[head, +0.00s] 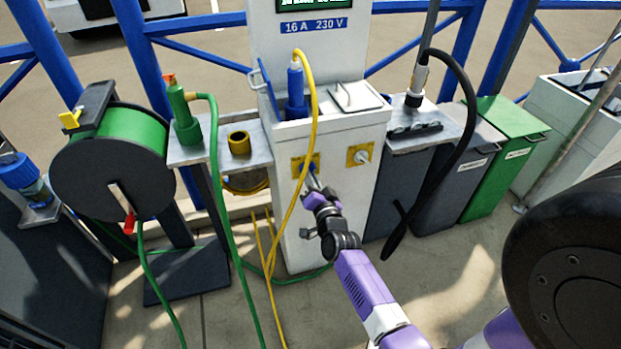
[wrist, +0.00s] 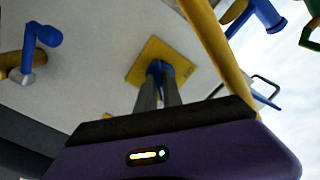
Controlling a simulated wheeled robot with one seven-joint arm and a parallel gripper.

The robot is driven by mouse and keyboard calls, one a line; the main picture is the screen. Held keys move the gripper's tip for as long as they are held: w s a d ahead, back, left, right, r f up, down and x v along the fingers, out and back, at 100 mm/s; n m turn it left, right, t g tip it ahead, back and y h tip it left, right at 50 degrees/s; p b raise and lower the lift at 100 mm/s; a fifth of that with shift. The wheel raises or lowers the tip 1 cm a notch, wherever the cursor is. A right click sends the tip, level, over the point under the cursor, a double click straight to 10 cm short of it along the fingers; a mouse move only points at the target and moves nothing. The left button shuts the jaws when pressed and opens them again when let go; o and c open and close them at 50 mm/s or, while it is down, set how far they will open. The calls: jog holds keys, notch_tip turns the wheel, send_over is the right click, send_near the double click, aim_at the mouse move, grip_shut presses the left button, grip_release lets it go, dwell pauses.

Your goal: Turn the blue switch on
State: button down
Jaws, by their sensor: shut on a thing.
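The blue switch (head: 312,168) sits on the left one of two yellow plates (head: 297,172) on the front of the white pedestal (head: 290,222). In the wrist view the blue switch (wrist: 160,68) is at the centre of its yellow plate (wrist: 143,66). My gripper (head: 315,180) reaches up to the pedestal from the front. In the wrist view my gripper (wrist: 160,80) has its two grey fingers shut on the blue switch, one on each side. The fingertips hide part of the switch, so its exact angle is hard to tell.
A pale knob sits on the right yellow plate (head: 353,151). A yellow hose (head: 311,110) hangs down the pedestal front close to my gripper and also crosses the wrist view (wrist: 210,35). A green hose reel (head: 125,150) stands left; grey and green bins (head: 500,165) stand right.

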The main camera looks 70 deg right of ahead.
jog(key=shift+m, duration=0.4)
jog(key=c, duration=1.5)
grip_release()
jog(key=shift+s+a, duration=0.1)
jog(key=v, duration=0.7)
jog(key=shift+s+a+p, duration=0.2)
jog(key=shift+p, duration=0.25)
jog(key=shift+n, duration=0.3)
